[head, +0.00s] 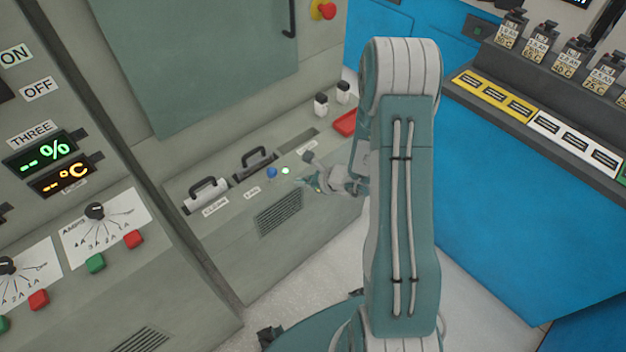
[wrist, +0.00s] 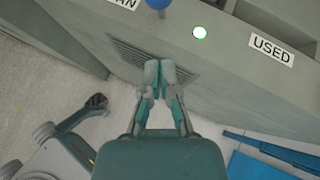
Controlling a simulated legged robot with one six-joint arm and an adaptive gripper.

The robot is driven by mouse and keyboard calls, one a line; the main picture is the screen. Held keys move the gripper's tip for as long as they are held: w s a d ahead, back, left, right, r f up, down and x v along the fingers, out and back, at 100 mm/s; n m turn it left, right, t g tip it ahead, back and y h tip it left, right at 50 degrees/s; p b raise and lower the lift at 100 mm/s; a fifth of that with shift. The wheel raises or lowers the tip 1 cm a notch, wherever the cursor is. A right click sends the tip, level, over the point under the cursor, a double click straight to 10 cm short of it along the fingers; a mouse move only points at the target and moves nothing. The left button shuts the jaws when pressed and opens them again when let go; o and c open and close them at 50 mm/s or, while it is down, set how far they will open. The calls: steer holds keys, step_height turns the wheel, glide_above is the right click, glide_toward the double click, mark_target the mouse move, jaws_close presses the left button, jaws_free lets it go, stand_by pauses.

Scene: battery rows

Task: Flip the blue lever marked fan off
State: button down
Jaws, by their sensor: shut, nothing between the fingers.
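In the wrist view the blue knob (wrist: 158,3) is cut by the top edge, left of the lit lamp (wrist: 199,32). A label ending in "AN" (wrist: 124,3) sits to its left, partly out of frame. My gripper (wrist: 161,72) is shut and empty, in front of the ledge's vent and short of the knob. In the head view my gripper (head: 308,181) is right of the lever and lamp, apart from them.
Two slots with black handles (head: 208,190) lie left of the lever on the ledge. A "USED" label (wrist: 271,48) is right of the lamp. A red tray (head: 345,123) and two small white-and-black containers (head: 321,103) stand farther back. A blue cabinet (head: 530,200) stands right of my arm.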

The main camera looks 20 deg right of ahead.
mark_target(281, 185)
steer(key=shift+w+a+f, duration=0.15)
steer(key=shift+w+a, duration=1.7)
steer(key=shift+w, duration=0.1)
steer(key=shift+w+a+r+g+h, duration=0.1)
steer(key=shift+w+r+g+h, duration=0.2)
steer(key=shift+w+r+g, duration=0.15)
steer(key=shift+w+a+r+g+h, duration=0.15)
steer(key=shift+w+g, duration=0.15)
steer(key=shift+g, duration=0.15)
steer(key=shift+w+a+r+g+h, duration=0.1)
steer(key=shift+w+g+h, duration=0.05)
steer(key=shift+w+g, duration=0.2)
steer(key=shift+w+a+r+m, duration=0.15)
steer(key=shift+w, duration=0.3)
steer(key=shift+w+a+r+m, duration=0.1)
steer(key=shift+w+r+m, duration=0.05)
steer(key=shift+w, duration=0.25)
steer(key=shift+r, duration=0.1)
steer(key=shift+r, duration=0.7)
